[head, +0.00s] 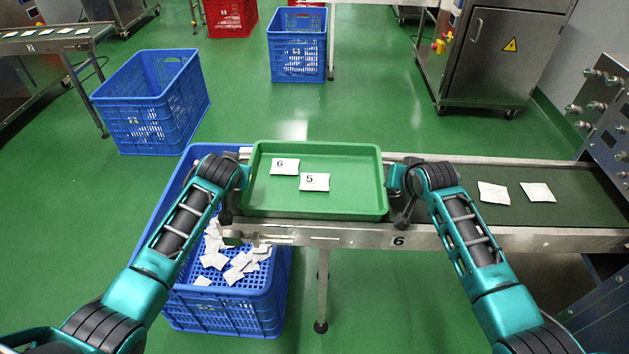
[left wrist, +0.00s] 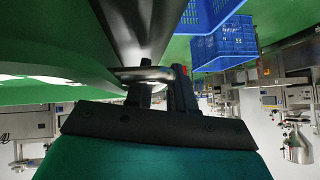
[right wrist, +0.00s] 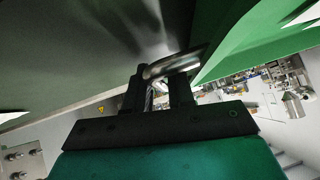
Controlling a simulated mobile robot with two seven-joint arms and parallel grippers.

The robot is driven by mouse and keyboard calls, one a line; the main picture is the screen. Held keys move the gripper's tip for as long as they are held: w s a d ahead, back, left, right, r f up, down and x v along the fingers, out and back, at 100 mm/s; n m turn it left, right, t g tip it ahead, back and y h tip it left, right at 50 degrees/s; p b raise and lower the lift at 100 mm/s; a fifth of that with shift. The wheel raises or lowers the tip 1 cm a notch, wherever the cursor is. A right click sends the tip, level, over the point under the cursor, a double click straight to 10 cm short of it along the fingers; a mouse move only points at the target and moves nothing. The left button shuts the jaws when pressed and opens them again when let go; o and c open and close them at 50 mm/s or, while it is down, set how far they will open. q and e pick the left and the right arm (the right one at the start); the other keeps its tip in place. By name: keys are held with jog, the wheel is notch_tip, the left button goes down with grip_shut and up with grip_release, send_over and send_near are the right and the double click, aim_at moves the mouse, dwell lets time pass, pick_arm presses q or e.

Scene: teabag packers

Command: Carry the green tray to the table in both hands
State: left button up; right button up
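The green tray (head: 270,208) lies level on the conveyor in the head view, with two white packets marked 6 (head: 285,166) and 5 (head: 314,182) inside. My left gripper (head: 240,178) is at its left end and my right gripper (head: 398,180) at its right end. In the left wrist view, a metal handle (left wrist: 140,74) sits at the left fingers (left wrist: 162,92), which are close together around it. The right wrist view shows the same at the other handle (right wrist: 175,64) and the right fingers (right wrist: 162,92). The fingertips are partly hidden.
The conveyor (head: 465,178) runs right, carrying two more packets (head: 494,193) (head: 538,192). A blue crate with loose packets (head: 225,318) stands under its left end. Other blue crates (head: 150,105) (head: 298,42) and a steel cabinet (head: 505,50) stand farther back. Green floor lies open between them.

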pick_arm(q)
grip_shut()
pick_arm(e)
grip_shut()
pick_arm(q)
jog(key=shift+r, duration=0.15)
pick_arm(e)
jog(key=shift+r, duration=0.15)
